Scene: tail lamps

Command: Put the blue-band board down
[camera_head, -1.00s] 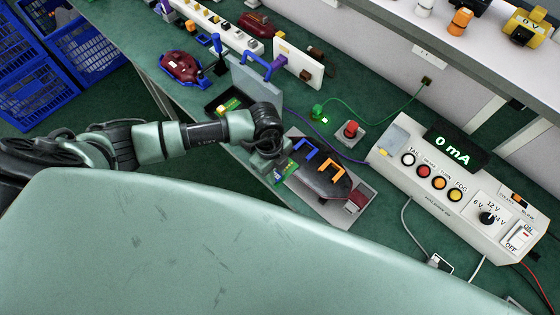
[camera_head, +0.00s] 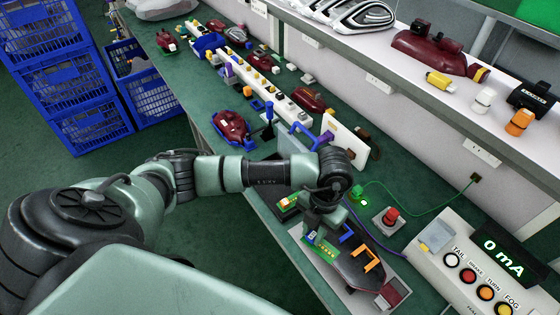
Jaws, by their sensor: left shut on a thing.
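My left gripper (camera_head: 314,234) reaches over the bench from the left, pointing down, and is shut on a green board (camera_head: 327,252) with yellow spots. A blue patch (camera_head: 311,237) shows at the board's upper left end, close to the fingers. The board is tilted in the picture, over the left side of a grey fixture holding a dark lamp housing (camera_head: 358,272). I cannot tell whether it touches the fixture. Blue and orange clips (camera_head: 367,260) stand on the housing. Another green board (camera_head: 290,202) lies at a black tray behind the wrist. My right gripper is not in view.
A test box reading 0 mA (camera_head: 498,262) stands at right. A red button (camera_head: 390,216) and green plug (camera_head: 357,191) sit behind the fixture. A white panel (camera_head: 345,140) stands behind the wrist. Dark red lamps (camera_head: 230,127) and blue crates (camera_head: 80,90) are left.

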